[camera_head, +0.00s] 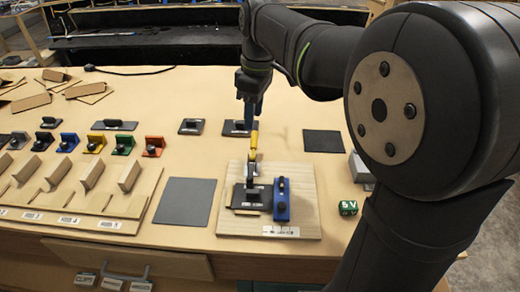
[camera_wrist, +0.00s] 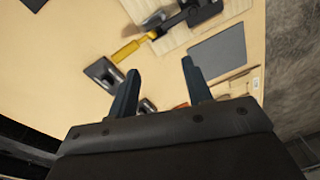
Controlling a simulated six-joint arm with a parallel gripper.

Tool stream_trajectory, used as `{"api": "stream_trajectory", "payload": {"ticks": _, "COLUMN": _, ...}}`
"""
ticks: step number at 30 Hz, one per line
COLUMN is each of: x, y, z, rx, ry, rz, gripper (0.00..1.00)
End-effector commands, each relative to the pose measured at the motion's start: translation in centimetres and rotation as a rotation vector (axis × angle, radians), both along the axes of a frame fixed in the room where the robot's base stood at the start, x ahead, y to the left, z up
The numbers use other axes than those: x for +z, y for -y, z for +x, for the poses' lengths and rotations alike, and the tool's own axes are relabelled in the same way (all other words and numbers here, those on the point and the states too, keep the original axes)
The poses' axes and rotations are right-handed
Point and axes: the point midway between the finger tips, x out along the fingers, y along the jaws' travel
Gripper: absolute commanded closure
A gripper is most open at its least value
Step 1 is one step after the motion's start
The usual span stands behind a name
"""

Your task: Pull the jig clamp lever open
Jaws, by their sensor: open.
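The jig clamp (camera_head: 251,192) is a dark clamp on a light wooden board (camera_head: 307,222), beside a blue block (camera_head: 282,199). Its lever has a yellow handle (camera_head: 254,139) pointing away from the board towards the back of the bench. The handle also shows in the wrist view (camera_wrist: 127,51), up and left of the fingertips. My gripper (camera_wrist: 160,66) is open, with nothing seen between its fingers. In the head view, my gripper (camera_head: 251,108) is close to the handle's far end; whether they touch cannot be told. The clamp is partly cut off in the wrist view.
A grey mat (camera_head: 185,202) lies left of the board, and a dark mat (camera_head: 323,141) behind it at right. A slotted wooden rack (camera_head: 80,200) and coloured brackets fill the left. Dark plates (camera_head: 191,127) lie near my gripper.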

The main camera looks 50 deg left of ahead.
Motion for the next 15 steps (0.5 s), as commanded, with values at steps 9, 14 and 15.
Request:
{"api": "stream_trajectory", "payload": {"ticks": 9, "x": -5.2, "y": 0.5, "z": 3.2, "rx": -0.888, "ry": -0.346, "rz": -0.079, "gripper": 1.0}}
{"api": "stream_trajectory", "payload": {"ticks": 14, "x": -7.0, "y": 0.7, "z": 5.2, "rx": -1.344, "ry": -0.539, "rz": -0.177, "gripper": 1.0}}
{"api": "stream_trajectory", "payload": {"ticks": 15, "x": -7.4, "y": 0.8, "z": 5.7, "rx": -1.456, "ry": -0.59, "rz": -0.21, "gripper": 1.0}}
